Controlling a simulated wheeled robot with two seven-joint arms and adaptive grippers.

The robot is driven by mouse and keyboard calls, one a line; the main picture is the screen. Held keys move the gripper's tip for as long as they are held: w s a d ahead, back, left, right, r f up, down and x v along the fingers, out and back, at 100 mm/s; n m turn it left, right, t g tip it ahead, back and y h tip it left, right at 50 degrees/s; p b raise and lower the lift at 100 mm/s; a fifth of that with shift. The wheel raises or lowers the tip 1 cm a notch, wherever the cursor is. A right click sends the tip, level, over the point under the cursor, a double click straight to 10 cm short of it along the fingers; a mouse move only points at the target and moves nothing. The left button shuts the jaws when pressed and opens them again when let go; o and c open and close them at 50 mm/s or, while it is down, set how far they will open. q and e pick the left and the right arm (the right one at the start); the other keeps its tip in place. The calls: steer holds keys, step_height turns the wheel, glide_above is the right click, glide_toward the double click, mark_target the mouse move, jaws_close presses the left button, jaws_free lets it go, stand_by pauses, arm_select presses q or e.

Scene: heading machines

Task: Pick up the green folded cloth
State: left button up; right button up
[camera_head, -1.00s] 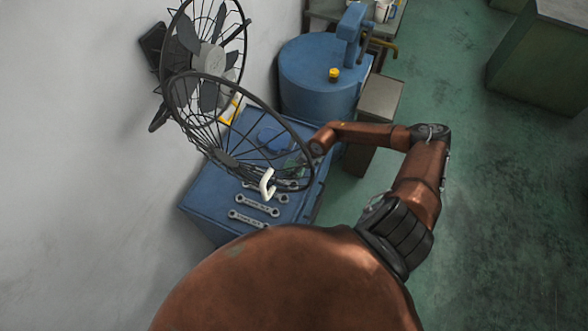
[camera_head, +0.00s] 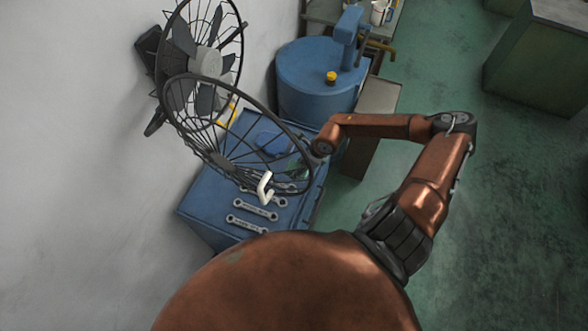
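A small green patch (camera_head: 295,166), likely the green folded cloth, lies on the far right part of the blue cabinet top (camera_head: 205,190). The wire guard of a fan partly hides it. My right arm reaches in from the right, and its copper end joint is just right of the green patch. I cannot make out the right gripper or whether anything touches the cloth. My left arm and gripper do not show.
The wall fan (camera_head: 205,65) and its wire guard (camera_head: 225,160) overhang the cabinet. Several wrenches (camera_head: 255,209) and a white bent piece (camera_head: 265,188) show there. A blue drum (camera_head: 318,85) stands behind. Green floor (camera_head: 520,200) is open at right.

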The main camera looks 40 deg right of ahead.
steer(key=s+r+b, duration=0.1)
steer(key=s+r, duration=0.2)
steer(key=s, duration=0.2)
steer(key=s+a+r+b, duration=0.1)
steer(key=s+r, duration=0.2)
steer(key=s, duration=0.2)
steer(key=shift+s+a, duration=0.15)
steer(key=shift+s, duration=0.1)
steer(key=shift+f, duration=0.1)
